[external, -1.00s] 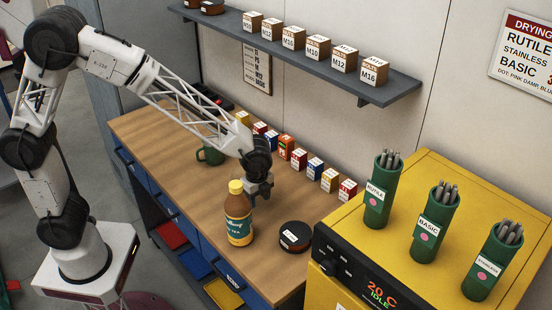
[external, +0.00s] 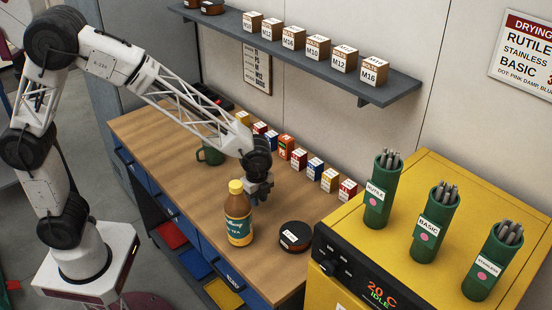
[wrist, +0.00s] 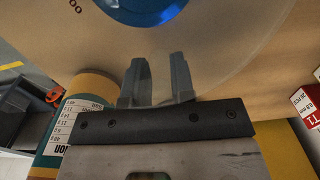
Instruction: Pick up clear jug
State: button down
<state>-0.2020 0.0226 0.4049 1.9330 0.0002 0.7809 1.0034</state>
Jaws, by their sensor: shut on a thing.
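In the wrist view, a large pale, see-through round form with a blue middle, which I take as the clear jug (wrist: 215,70), fills the top behind my fingers. My gripper (wrist: 158,80) has its two grey fingers a short gap apart, shut on its see-through body. In the external view my gripper (external: 260,190) points down low over the bench, just behind the tea bottle. I cannot make out the jug there; its clear body and my gripper make it hard to see.
The yellow-capped tea bottle (external: 238,215) stands close in front of my gripper. A round black tin (external: 295,236) is to the right. Small boxes (external: 299,158) line the bench's back. A green mug (external: 209,155) is at left. The yellow oven (external: 430,180) bounds the right side.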

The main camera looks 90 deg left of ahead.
jog(key=shift+r, duration=0.3)
jog(key=shift+r, duration=1.55)
jog(key=s+d+r, duration=0.1)
jog(key=s+d, duration=0.2)
jog(key=s, duration=1.2)
jog(key=shift+s+r, duration=0.15)
jog(key=shift+s, duration=0.1)
jog(key=shift+s, duration=0.1)
dwell(0.5)
